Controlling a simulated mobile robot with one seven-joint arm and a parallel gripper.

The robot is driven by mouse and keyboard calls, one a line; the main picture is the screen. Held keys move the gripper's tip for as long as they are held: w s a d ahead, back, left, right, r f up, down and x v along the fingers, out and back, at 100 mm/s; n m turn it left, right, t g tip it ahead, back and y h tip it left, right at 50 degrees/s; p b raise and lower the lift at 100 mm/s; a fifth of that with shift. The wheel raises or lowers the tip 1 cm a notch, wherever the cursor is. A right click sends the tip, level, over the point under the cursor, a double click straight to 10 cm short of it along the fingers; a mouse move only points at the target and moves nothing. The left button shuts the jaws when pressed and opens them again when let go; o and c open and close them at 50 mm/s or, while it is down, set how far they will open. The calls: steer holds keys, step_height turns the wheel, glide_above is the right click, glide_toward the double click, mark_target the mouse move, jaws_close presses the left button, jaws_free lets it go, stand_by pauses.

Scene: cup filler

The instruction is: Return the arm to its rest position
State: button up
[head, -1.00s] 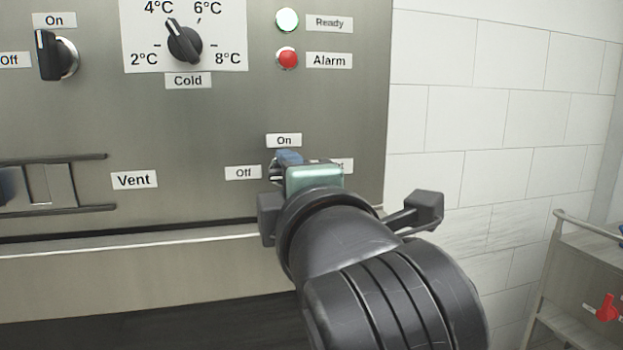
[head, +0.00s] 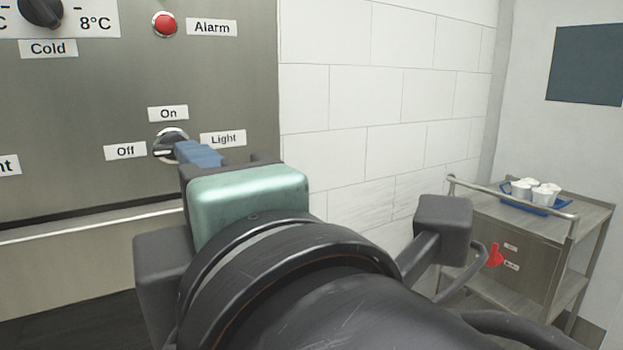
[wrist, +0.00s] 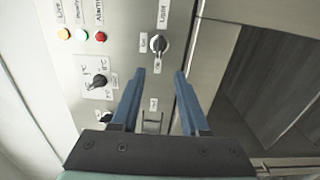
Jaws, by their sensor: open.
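My gripper (head: 197,154) is in front of the steel panel, with blue fingers and a pale green body. In the wrist view its two fingers (wrist: 159,74) are apart with nothing between them. The Light knob (head: 170,143) is black with a silver rim and lies just beyond the fingertips. It also shows in the wrist view (wrist: 158,44), clear of both fingers. Its handle lies level and seems to point at the Off label (head: 125,151). In the head view the fingers overlap the knob's lower right edge, and my wrist hides what is below.
The panel (head: 80,120) has a ledge (head: 90,222) below it. A red Alarm lamp (head: 165,24) and a Cold dial (head: 41,11) are above. A white tiled wall (head: 390,95) is at right. A steel cart (head: 520,240) farther right bears a blue tray (head: 513,200) with several white cups.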

steer(key=shift+r, duration=0.1)
steer(key=d+r+m+t+h+p, duration=0.4)
steer(key=r+m, duration=0.5)
steer(key=m, duration=0.3)
steer(key=s+d+r+m+t+h+p, duration=0.1)
steer(key=d+r+m+t+h+p, duration=0.3)
steer(key=r+m+t, duration=0.4)
steer(key=d+m+h, duration=0.1)
steer(key=m+h, duration=0.1)
steer(key=m, duration=0.3)
steer(key=shift+r, duration=0.4)
steer(key=shift+s+d, duration=0.1)
steer(key=shift+d, duration=0.05)
